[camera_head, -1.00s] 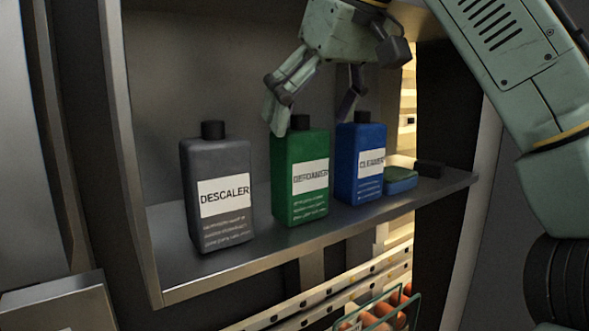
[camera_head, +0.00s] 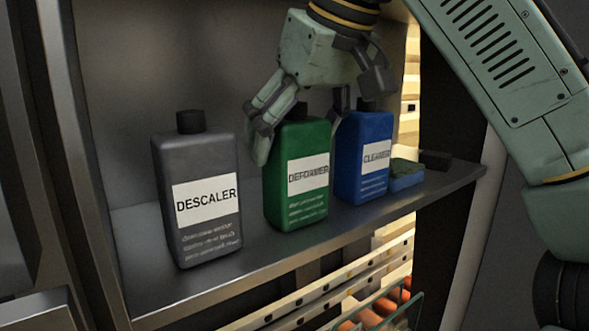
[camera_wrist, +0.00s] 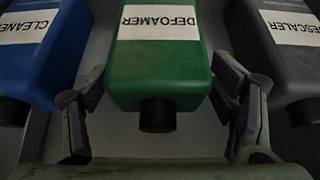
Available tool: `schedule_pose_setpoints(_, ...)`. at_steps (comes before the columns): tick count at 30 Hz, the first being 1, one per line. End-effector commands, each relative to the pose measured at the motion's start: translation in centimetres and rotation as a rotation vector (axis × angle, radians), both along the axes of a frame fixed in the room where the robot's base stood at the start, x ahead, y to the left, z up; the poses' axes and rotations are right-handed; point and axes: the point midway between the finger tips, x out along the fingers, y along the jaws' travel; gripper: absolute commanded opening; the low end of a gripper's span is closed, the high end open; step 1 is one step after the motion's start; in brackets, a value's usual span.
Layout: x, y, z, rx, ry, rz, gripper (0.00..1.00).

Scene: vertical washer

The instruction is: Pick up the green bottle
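The green bottle (camera_head: 297,190), labelled DEFOAMER, stands upright on the shelf between a grey bottle and a blue bottle. My gripper (camera_head: 302,132) is open above it, with one finger at its left upper side and the other at its right, by the blue bottle. In the wrist view, the green bottle (camera_wrist: 158,68) and its black cap lie between the two spread fingers of my gripper (camera_wrist: 160,100). Gaps show beside the cap; contact with the bottle's sides cannot be told.
The grey DESCALER bottle (camera_head: 200,200) stands left of the green one. The blue CLEANER bottle (camera_head: 361,160) stands close on its right. A blue and green sponge (camera_head: 404,175) and a black block (camera_head: 436,161) lie farther right. The shelf (camera_head: 240,270) is clear in front.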

Motion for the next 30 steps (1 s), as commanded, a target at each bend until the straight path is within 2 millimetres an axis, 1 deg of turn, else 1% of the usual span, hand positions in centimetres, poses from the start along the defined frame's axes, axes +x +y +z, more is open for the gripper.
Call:
schedule_pose_setpoints(1, 0.01, 0.01, 0.0, 0.0, 0.0, 0.0, 0.72)
schedule_pose_setpoints(2, 0.01, -0.01, 0.0, 0.0, 0.0, 0.0, 0.7)
schedule_pose_setpoints(27, 0.01, 0.02, 0.02, 0.001, -0.001, 0.0, 0.14)
schedule_pose_setpoints(28, 0.01, 0.02, 0.02, 0.001, -0.001, 0.0, 0.12)
schedule_pose_setpoints(30, 0.02, 0.04, 0.1, 0.002, -0.002, 0.0, 0.11)
